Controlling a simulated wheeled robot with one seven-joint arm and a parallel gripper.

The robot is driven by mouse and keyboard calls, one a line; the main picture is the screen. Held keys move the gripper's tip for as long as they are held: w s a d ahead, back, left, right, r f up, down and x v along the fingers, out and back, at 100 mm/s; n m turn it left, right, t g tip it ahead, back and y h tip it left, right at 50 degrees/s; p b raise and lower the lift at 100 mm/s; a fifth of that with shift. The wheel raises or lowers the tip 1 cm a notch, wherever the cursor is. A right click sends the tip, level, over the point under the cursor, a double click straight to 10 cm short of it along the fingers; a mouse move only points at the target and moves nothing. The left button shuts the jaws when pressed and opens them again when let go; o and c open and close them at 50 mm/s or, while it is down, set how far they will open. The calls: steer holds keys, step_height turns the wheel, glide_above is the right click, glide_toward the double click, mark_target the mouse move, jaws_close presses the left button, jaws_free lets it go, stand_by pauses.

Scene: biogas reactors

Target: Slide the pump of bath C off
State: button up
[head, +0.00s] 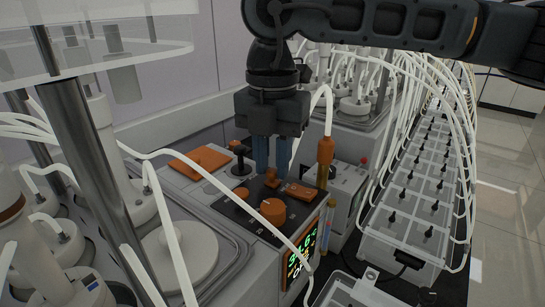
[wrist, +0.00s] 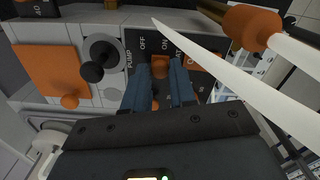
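A bath unit with a dark control panel (head: 240,207) stands in the middle of the head view. An orange slider (head: 271,178) sits on this panel, near the fingertips; an orange slider cap (wrist: 160,66) also shows in the wrist view, below the printed words OFF and PUMP. My gripper (head: 271,170) points down over the panel, with its two blue fingers apart. In the wrist view the fingertips (wrist: 161,68) lie on either side of the orange cap. I cannot tell whether they touch it. The bath's letter is not readable.
A large orange dial (head: 273,211) and an orange switch (head: 300,190) are close by on the panel. A black knob (head: 240,167) and an orange plate (head: 200,160) lie to the left. White hoses and an orange-collared tube (head: 326,150) crowd the right side.

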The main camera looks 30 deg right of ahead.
jaws_close()
steer(key=shift+w+a+f+b, duration=0.2)
steer(key=shift+w+b, duration=0.25)
steer(key=shift+b, duration=0.2)
steer(key=shift+w+a+r+b, duration=0.1)
steer(key=shift+w+a+b, duration=0.1)
steer(key=shift+w+b, duration=0.35)
steer(key=shift+r, duration=0.15)
steer(key=shift+o, duration=2.3)
jaws_free()
steer(key=shift+w, duration=0.1)
step_height(320, 180, up, 8)
steer(key=b, duration=0.1)
